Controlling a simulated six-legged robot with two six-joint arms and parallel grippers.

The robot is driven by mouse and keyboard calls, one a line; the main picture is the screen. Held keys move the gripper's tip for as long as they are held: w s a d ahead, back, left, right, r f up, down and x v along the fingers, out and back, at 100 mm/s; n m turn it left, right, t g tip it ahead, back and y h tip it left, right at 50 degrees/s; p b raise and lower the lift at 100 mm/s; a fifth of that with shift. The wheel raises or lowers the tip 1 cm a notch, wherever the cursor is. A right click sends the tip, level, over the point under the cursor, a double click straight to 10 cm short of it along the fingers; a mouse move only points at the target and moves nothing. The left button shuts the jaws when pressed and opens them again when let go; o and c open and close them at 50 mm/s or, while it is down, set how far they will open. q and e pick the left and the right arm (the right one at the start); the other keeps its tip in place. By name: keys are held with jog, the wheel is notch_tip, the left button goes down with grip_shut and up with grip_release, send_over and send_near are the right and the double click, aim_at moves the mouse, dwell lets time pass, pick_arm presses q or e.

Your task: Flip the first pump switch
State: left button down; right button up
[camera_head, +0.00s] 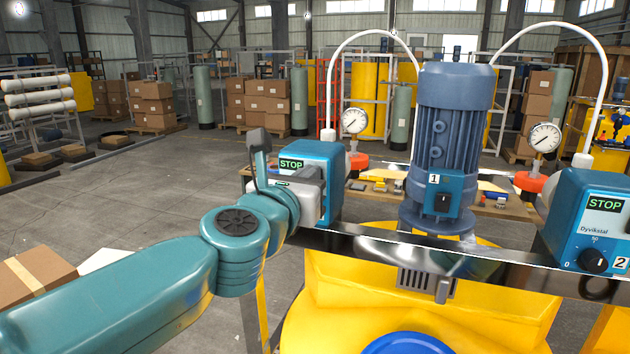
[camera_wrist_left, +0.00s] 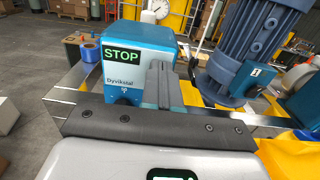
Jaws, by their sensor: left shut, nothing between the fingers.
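The first pump's blue motor (camera_head: 452,150) stands upright behind the steel rail. On its front is a small blue box labelled 1 with a dark switch (camera_head: 443,201). My left gripper (camera_head: 259,141) is shut and empty, in front of this unit and left of the motor switch. Its fingers (camera_wrist_left: 160,75) overlap the unit (camera_wrist_left: 135,55) in the wrist view. My right gripper is not in view.
A second blue unit (camera_head: 592,220), labelled 2 with a black dial, stands at right. The steel rail (camera_head: 400,247) crosses in front of the motor above a yellow tank (camera_head: 440,310). White hoses and gauges (camera_head: 354,121) rise behind. Open floor lies at left.

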pick_arm(q)
jog(key=b+v, duration=0.1)
jog(key=v, duration=0.5)
jog(key=shift+s, duration=0.25)
jog(key=shift+a+f, duration=0.1)
dwell(0.4)
